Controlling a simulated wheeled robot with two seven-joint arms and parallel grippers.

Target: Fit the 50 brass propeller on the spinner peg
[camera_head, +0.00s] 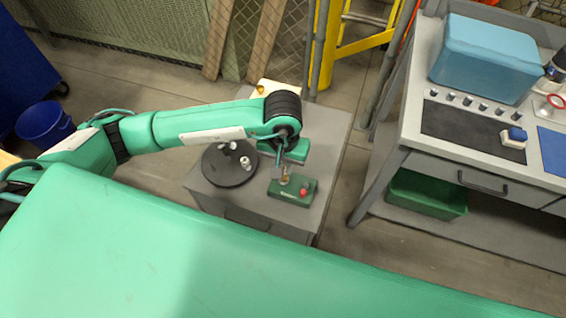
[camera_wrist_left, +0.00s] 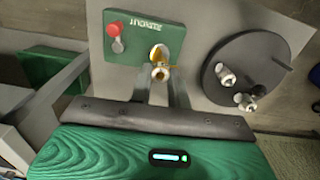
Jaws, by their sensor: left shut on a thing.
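My left gripper (camera_wrist_left: 161,84) is shut on the brass propeller (camera_wrist_left: 159,65), which shows gold between the fingertips. In the head view my left gripper (camera_head: 283,174) points down at the green plate (camera_head: 281,196); the brass piece is small there. In the left wrist view the propeller overlaps the lower edge of the green plate (camera_wrist_left: 172,38). The spinner peg cannot be made out apart from the propeller and fingers. I cannot tell whether the propeller touches the plate or a peg. My right gripper is not in view.
A red knob (camera_wrist_left: 113,29) stands on the green plate, a grey one beside it. A round black disc (camera_wrist_left: 246,52) with silver-coloured parts and a dark peg lies beside the plate on the grey cabinet top (camera_head: 328,136). A workbench (camera_head: 408,120) stands to the right.

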